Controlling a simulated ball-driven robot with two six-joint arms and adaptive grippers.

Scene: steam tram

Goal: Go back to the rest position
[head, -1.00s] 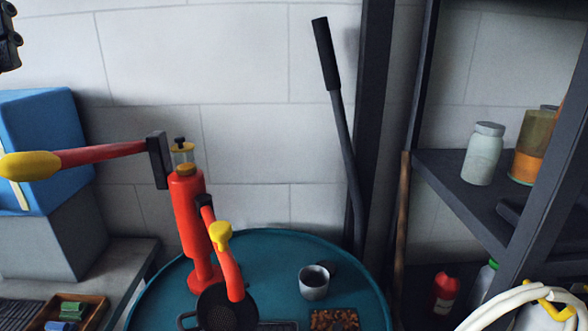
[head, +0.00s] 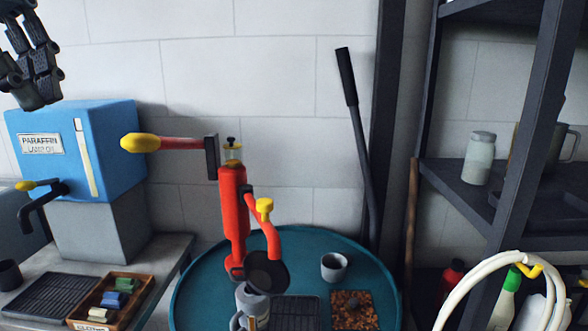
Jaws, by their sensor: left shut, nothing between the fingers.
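My left gripper (head: 32,82) shows at the upper left of the head view, dark and jointed. It is shut with nothing in it, and appears in front of the pale wall, above the blue paraffin box. It touches nothing that I can see. My right gripper is not in view.
A blue paraffin box (head: 112,140) with a tap stands on a grey block at left. A red pump (head: 232,215) with a yellow-tipped handle stands at a round teal table (head: 190,290). A grey cup (head: 334,267) sits on the table. Dark shelving (head: 460,185) stands at right.

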